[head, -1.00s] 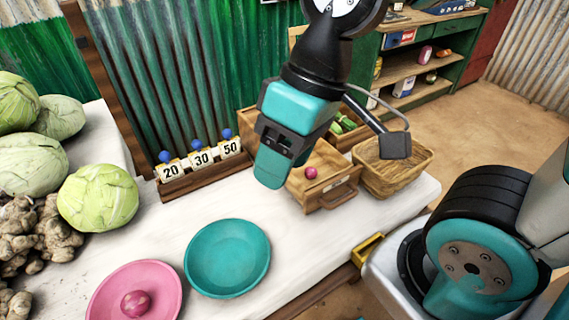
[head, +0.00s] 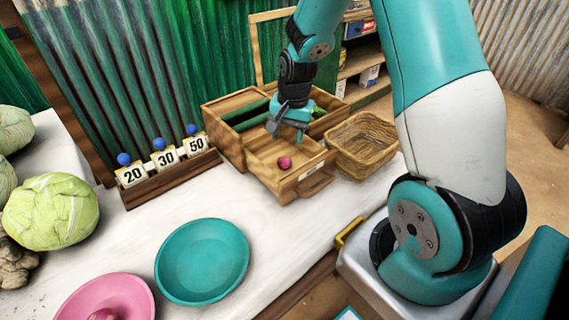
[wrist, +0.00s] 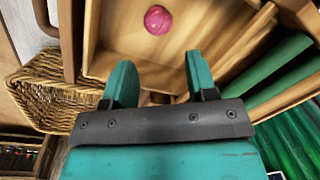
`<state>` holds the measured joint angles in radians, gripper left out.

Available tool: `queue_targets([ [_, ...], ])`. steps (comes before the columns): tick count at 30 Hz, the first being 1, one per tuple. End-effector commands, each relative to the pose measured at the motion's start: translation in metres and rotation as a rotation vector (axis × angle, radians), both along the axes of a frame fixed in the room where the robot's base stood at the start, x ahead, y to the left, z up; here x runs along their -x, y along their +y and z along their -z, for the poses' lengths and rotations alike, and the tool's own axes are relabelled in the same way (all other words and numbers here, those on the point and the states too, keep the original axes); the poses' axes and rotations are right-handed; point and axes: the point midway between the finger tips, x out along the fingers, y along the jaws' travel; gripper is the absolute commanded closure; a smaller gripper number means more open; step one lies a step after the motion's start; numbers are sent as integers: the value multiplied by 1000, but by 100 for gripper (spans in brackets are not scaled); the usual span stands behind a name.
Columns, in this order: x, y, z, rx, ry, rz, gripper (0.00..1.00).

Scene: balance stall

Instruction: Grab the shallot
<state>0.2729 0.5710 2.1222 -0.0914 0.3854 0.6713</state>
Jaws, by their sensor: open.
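The shallot (head: 284,163) is a small round magenta bulb. It lies inside an open wooden drawer (head: 316,182) on the table, and it also shows in the wrist view (wrist: 158,19) on the drawer's wooden floor. My gripper (head: 288,135) is above the back part of the drawer, pointing down. Its two teal fingers show apart and empty in the wrist view (wrist: 160,85), and the shallot is beyond the fingertips, not between them. Another magenta bulb (head: 103,314) lies in the pink plate (head: 75,305), cut off by the picture's lower edge.
A wicker basket (head: 366,145) stands right of the drawer. Green vegetables (head: 247,114) lie in compartments behind it. Price tags 20, 30 and 50 stand in a wooden rack (head: 172,178) at left. A teal plate (head: 202,262) sits in front. Cabbages (head: 50,210) are far left.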

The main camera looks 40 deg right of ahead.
Motion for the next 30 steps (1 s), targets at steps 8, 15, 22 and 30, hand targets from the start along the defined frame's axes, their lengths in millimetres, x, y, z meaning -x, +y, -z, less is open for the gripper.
queue_targets([
  [8, -3, 3, 37, 0, 0, -2, 48],
  [15, -1, 6, 64, -1, 3, -2, 48],
  [22, -3, 8, 89, 0, 0, -2, 48],
  [30, -4, 8, 90, 0, -2, -2, 57],
])
